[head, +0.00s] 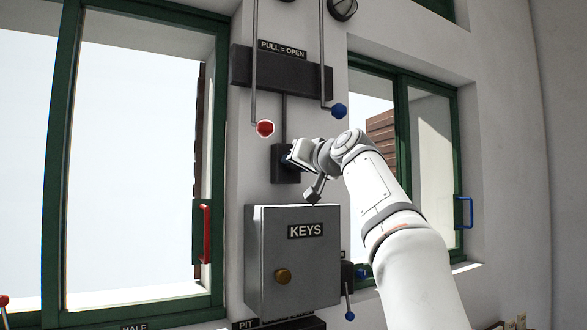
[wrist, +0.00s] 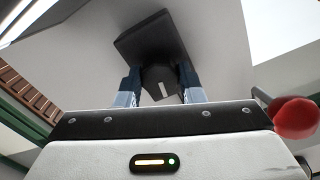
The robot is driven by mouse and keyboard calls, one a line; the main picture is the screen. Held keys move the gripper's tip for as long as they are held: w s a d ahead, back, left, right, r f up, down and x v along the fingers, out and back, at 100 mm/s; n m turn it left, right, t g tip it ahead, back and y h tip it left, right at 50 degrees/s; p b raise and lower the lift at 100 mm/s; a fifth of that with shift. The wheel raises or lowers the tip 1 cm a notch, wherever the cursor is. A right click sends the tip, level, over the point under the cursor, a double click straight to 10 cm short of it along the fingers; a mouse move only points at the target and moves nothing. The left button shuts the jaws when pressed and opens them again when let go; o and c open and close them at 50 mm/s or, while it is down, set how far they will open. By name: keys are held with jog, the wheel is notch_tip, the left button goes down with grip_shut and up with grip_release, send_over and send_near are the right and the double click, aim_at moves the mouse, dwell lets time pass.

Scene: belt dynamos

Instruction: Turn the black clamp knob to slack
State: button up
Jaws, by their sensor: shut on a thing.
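The black clamp knob (wrist: 158,82) shows in the wrist view, with a pale pointer mark on its face. It sits on a dark block (wrist: 150,38) fixed to the wall. My gripper (wrist: 159,84) has one finger on each side of the knob and is shut on it. In the head view my gripper (head: 288,160) reaches the dark block (head: 285,177) from the right. The knob is hidden there behind the fingers. I cannot read any slack marking.
A red ball handle (head: 265,128) and a blue ball handle (head: 340,111) hang on rods close above my gripper. The grey KEYS box (head: 262,225) stands out from the wall just below. Green-framed windows (head: 60,150) lie on both sides.

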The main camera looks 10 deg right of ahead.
jog(key=shift+r+n, duration=0.15)
jog(key=shift+n, duration=0.85)
jog(key=shift+s+r, duration=0.1)
jog(key=o, duration=1)
jog(key=shift+s+f+b, duration=0.1)
jog(key=shift+f+b, duration=0.1)
jog(key=shift+b, duration=0.15)
jog(key=b+v, duration=0.3)
jog(key=v, duration=0.4)
jog(key=shift+s+d+r, duration=0.1)
jog(key=shift+s, duration=0.05)
